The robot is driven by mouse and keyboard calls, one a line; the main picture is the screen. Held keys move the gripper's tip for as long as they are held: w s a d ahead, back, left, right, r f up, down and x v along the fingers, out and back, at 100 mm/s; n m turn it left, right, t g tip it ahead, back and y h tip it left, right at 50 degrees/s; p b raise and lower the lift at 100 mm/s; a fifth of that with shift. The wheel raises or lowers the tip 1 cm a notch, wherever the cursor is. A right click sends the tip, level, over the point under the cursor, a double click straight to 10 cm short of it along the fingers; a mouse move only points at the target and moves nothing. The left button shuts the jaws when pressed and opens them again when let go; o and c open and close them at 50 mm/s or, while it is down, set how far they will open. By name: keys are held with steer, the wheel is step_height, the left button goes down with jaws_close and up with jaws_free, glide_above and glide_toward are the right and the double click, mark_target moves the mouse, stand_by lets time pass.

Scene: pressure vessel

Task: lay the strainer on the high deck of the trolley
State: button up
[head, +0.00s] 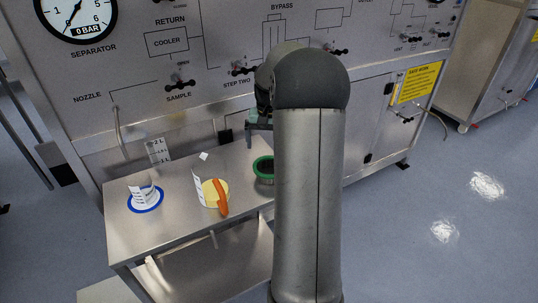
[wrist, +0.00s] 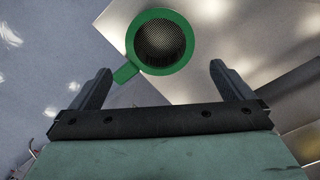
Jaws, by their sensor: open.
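The strainer, a green ring with dark mesh and a short green handle, shows in the wrist view (wrist: 161,14) just beyond my fingers. In the head view the strainer (head: 262,161) is at the right end of the trolley, partly hidden by my arm. In the wrist view its handle reaches past the metal edge over the floor; what bears it is hard to tell. The trolley's high deck (head: 175,224) is bare grey metal at its front. My gripper (wrist: 160,88) is open and empty, with the strainer's handle near its left finger. In the head view my arm mostly hides it.
A lower deck (head: 225,262) lies beneath. The panel (head: 160,75) with valves and a nozzle pipe rises close behind.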

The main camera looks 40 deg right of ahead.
steer(key=s+a+r+n, duration=0.2)
steer(key=s+a+n, duration=0.15)
steer(key=a, duration=0.75)
steer(key=s+a+r+n, duration=0.2)
steer(key=s+a, duration=0.3)
steer(key=a, duration=0.6)
steer(key=s+a+f+n, duration=0.4)
steer(key=s+a, duration=0.5)
steer(key=s, duration=0.5)
steer(key=shift+s+a, duration=0.25)
steer(key=shift+a, duration=0.05)
steer(key=shift+r+p, duration=0.75)
steer(key=shift+r, duration=0.1)
